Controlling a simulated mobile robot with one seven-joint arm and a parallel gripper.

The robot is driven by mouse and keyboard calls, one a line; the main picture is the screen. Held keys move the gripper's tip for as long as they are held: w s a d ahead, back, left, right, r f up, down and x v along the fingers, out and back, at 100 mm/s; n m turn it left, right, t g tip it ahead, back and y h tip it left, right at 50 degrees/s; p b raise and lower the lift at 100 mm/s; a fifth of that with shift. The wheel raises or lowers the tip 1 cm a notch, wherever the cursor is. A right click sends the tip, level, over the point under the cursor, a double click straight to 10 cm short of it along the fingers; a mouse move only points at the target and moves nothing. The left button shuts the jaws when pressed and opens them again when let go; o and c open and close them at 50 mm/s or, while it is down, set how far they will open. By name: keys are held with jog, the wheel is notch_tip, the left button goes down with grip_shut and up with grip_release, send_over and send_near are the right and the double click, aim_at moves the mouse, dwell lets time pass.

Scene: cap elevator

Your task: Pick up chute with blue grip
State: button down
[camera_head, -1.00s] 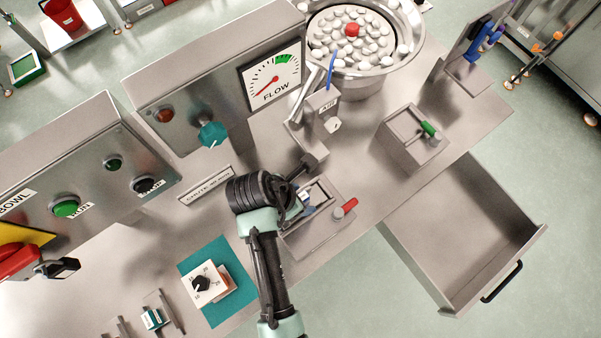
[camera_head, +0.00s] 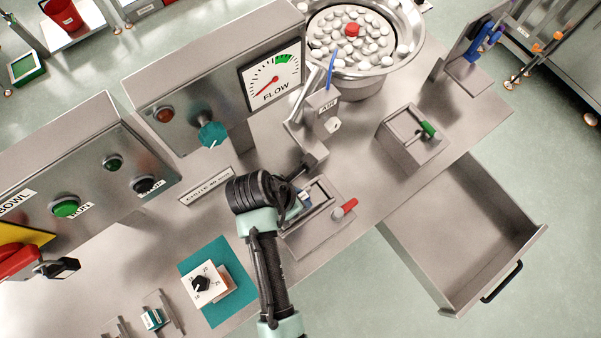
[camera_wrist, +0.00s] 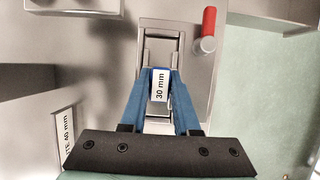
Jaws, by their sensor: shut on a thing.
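The chute's blue grip (camera_wrist: 160,72) with a white "30 mm" label shows in the wrist view between the two blue fingers of my gripper (camera_wrist: 160,88). The fingers are shut on the grip from both sides. Behind it is a metal fixture (camera_wrist: 190,30) with a red-handled lever, and the grip appears to be at its slot; whether it is lifted clear cannot be told. In the head view my gripper (camera_head: 299,200) is over this fixture (camera_head: 318,240), and my wrist hides much of the grip and chute.
A "CHUTE 40 mm" sign (camera_head: 208,187) stands left of the fixture. A metal block with a green handle (camera_head: 428,129) is to the right, and an open drawer (camera_head: 465,235) juts out in front. The air nozzle post (camera_head: 322,110) and bowl (camera_head: 398,70) stand behind.

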jog(key=shift+w+r, duration=0.1)
dwell(0.7)
notch_tip(320, 180, up, 10)
jog(key=shift+f+b, duration=0.1)
jog(key=shift+b, duration=0.6)
